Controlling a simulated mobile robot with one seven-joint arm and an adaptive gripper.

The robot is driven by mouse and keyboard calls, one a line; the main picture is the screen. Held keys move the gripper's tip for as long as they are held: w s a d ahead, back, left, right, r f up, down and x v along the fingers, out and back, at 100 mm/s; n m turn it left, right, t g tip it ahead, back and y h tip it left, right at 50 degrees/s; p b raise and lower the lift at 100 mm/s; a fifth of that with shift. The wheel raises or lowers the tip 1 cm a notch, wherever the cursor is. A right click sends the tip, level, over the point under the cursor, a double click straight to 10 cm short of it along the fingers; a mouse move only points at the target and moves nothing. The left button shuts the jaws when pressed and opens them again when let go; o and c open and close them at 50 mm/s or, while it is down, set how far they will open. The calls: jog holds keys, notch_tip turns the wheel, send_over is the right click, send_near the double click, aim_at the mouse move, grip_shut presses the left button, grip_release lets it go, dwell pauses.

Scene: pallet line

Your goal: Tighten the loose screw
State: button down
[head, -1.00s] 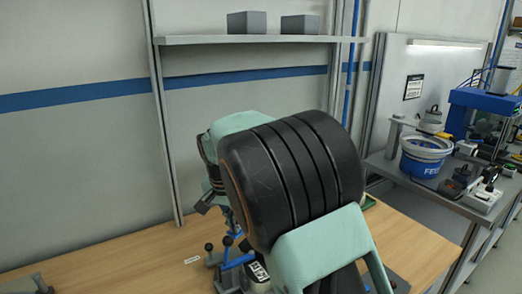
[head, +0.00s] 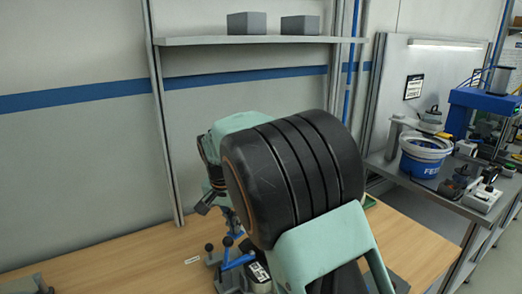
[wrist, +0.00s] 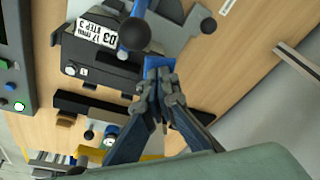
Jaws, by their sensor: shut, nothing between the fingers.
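My gripper (wrist: 158,72) is shut and empty; its fingertips meet over the clamping fixture, beside a black ball knob (wrist: 134,33) on a blue lever. In the head view my gripper (head: 207,204) is small and partly hidden by my arm, above the fixture (head: 238,268) on the wooden table. A dark block (wrist: 100,62) with a white "D3 STEP 3" label sits in the fixture. I cannot make out the loose screw in either view; my fingers and the knob cover part of the fixture. I cannot tell if the fingertips touch anything.
The wooden table (head: 130,256) has free room left of the fixture. A grey device (wrist: 14,85) with a lit green button is at the wrist view's left edge. A side bench at right holds a blue-and-white bucket (head: 424,158). A shelf (head: 250,40) is on the back wall.

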jog(key=shift+s+f, duration=0.15)
notch_tip(320, 180, up, 9)
jog(key=p, duration=0.6)
jog(key=shift+p, duration=0.35)
dwell(0.4)
